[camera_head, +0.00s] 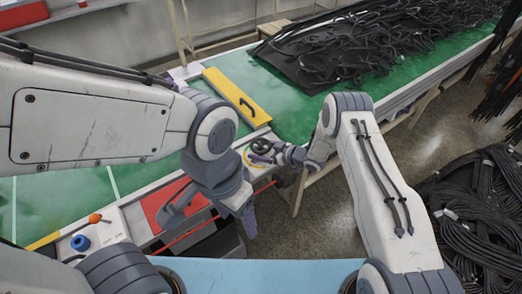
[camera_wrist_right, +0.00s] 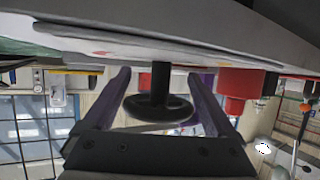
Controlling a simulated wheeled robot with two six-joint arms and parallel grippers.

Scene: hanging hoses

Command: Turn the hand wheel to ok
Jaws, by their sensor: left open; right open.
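The hand wheel (camera_head: 261,147) is black and sits on a round dial with yellow and red marks at the edge of the green bench; the dial's lettering is too small to read. My right gripper (camera_head: 276,152) is at the wheel, its tips partly hidden in the head view. In the right wrist view, my open right gripper (camera_wrist_right: 160,75) has its two purple fingers on either side of the black hand wheel (camera_wrist_right: 158,106) and its stem; I cannot tell whether they touch it. My left gripper (camera_head: 248,216) hangs lower, near the bench's front edge, apart from the wheel.
A yellow block with a black handle (camera_head: 237,97) lies behind the wheel. A red panel (camera_head: 174,204) is left of my left gripper. A blue knob (camera_head: 80,242) and an orange-tipped lever (camera_head: 95,218) are at lower left. Black hoses (camera_head: 350,45) cover the back bench.

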